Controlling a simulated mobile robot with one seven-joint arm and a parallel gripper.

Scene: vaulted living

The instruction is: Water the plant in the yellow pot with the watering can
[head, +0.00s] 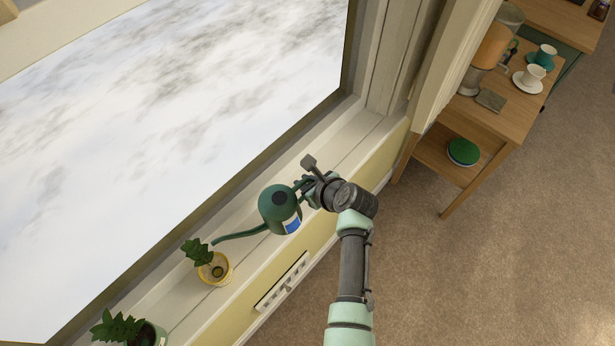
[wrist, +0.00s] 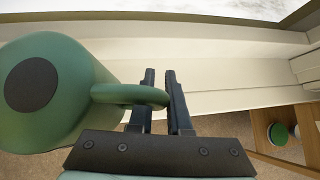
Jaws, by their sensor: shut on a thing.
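The green watering can (head: 280,208) has a dark round top and a blue and white label. In the head view its spout points left, with the tip above and near the plant in the yellow pot (head: 222,277). That plant (head: 197,251) has green leaves and stands on the window sill. My gripper (head: 303,185) is shut on the can's handle at the can's right. In the wrist view the can (wrist: 65,90) fills the left side, and its handle loop reaches between the fingers of my gripper (wrist: 160,95). I cannot see any water.
Another plant (head: 118,327) in a green pot stands on the sill (head: 170,295) at the lower left. The window (head: 170,120) runs behind the sill. A wooden table (head: 513,108) with cups stands at the upper right. Carpet is clear at the lower right.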

